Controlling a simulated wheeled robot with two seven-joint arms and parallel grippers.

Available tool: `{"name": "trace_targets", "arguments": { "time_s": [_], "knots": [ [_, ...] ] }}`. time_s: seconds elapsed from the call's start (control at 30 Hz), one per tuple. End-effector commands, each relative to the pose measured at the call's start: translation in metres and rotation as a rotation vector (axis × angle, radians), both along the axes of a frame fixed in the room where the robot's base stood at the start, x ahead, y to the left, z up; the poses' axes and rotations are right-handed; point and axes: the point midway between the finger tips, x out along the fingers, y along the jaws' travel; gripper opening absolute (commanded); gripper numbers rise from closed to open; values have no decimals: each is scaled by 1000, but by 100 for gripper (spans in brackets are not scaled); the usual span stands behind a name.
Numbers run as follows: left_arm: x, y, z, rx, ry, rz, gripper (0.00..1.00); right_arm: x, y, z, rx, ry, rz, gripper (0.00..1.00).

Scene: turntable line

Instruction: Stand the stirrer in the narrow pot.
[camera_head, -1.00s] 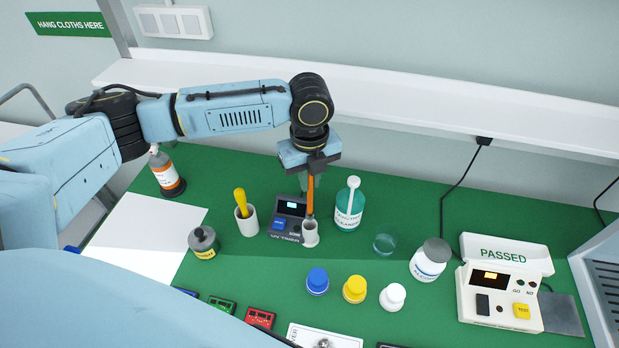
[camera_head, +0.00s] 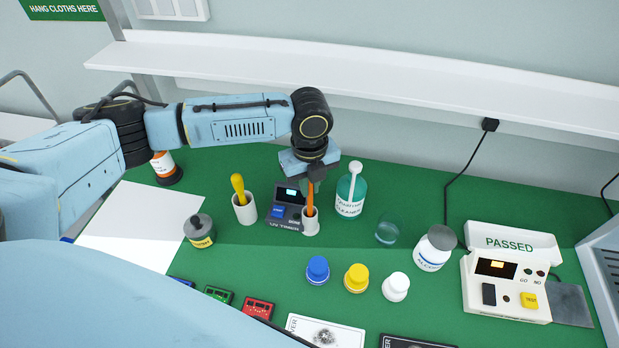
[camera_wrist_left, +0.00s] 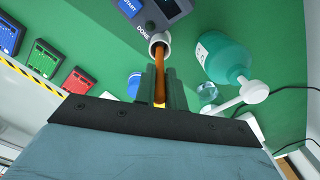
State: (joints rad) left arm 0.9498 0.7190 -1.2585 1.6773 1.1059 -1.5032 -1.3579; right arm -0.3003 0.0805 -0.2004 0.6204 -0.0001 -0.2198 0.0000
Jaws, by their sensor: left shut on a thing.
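The stirrer (camera_head: 310,198) is a thin orange-brown stick. My left gripper (camera_head: 314,178) is shut on its upper part from above. Its lower end is inside the mouth of the narrow white pot (camera_head: 311,222), and it stands nearly upright. In the left wrist view the stirrer (camera_wrist_left: 159,72) runs from between the fingers (camera_wrist_left: 160,92) into the pot opening (camera_wrist_left: 159,42). Whether its tip touches the pot's bottom is hidden. My right gripper is not in view.
A UV timer (camera_head: 287,208) stands just left of the pot. A teal cleaner bottle (camera_head: 350,197) with a white pump is close on the right. A wider white pot (camera_head: 245,209) holds a yellow-handled tool. Blue, yellow and white capped jars (camera_head: 356,279) stand in front.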

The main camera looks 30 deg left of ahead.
Motion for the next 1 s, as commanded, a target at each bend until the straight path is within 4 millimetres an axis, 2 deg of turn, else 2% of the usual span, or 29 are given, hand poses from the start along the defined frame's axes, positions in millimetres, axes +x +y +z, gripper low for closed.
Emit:
{"name": "trace_targets", "arguments": {
  "time_s": [0.13,0.4,0.43,0.6,0.87,1.0],
  "knots": [
    [0,0,-6,-1,1,0,0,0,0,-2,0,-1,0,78],
    [0,0,-7,-1,1,0,0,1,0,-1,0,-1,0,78],
    [0,0,-7,-1,1,0,14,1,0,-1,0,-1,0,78],
    [0,0,-7,-1,1,0,36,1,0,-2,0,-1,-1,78],
    [0,0,-6,0,0,0,37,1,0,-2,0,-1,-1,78],
    [1,0,2,0,-1,0,37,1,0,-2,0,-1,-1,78]
  ]
}}
